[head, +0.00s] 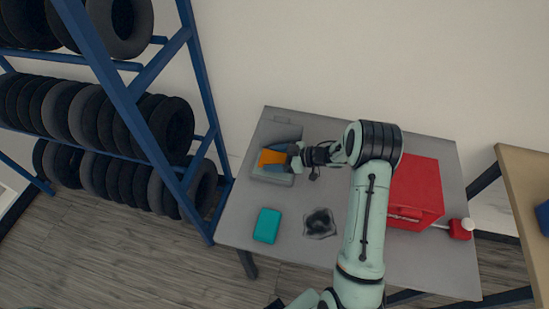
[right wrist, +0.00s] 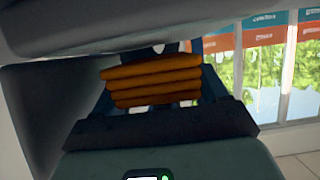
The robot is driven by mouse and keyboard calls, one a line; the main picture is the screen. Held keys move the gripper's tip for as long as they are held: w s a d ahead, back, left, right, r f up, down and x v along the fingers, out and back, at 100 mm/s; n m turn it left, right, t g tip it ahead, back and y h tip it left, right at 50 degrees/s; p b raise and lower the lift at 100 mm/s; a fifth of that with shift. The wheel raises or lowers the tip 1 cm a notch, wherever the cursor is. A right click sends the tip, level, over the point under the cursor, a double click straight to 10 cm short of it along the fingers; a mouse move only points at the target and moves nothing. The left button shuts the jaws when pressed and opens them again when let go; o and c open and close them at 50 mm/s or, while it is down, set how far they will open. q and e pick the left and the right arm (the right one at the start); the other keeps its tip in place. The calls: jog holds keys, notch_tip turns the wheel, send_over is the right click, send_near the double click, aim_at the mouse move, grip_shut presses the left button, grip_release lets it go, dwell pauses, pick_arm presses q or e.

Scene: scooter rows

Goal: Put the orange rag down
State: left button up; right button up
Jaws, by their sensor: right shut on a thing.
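The folded orange rag (head: 270,157) is at the left back of the grey table (head: 300,250). My right gripper (head: 281,157) is shut on it, reaching in from the right. In the right wrist view the rag (right wrist: 152,80) shows as stacked orange folds between the dark fingers. In the head view, the rag and fingers overlap a grey tray-like thing (head: 273,178). I cannot tell whether the rag touches it. My left gripper is not in view.
A teal block (head: 267,225) and a crumpled dark grey cloth (head: 320,223) lie nearer the front. A red toolbox (head: 416,190) and a small red item with a white top (head: 461,229) are at the right. A blue tyre rack (head: 130,105) stands left of the table.

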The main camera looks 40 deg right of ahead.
jog(key=shift+r, duration=0.1)
jog(key=shift+f+b, duration=0.3)
jog(key=shift+f, duration=0.35)
jog(key=o, duration=1)
jog(key=shift+o, duration=0.2)
jog(key=shift+r, duration=0.15)
jog(key=shift+r, duration=0.35)
jog(key=v, duration=1.2)
jog(key=shift+r, duration=0.25)
jog(key=shift+a+f, duration=0.1)
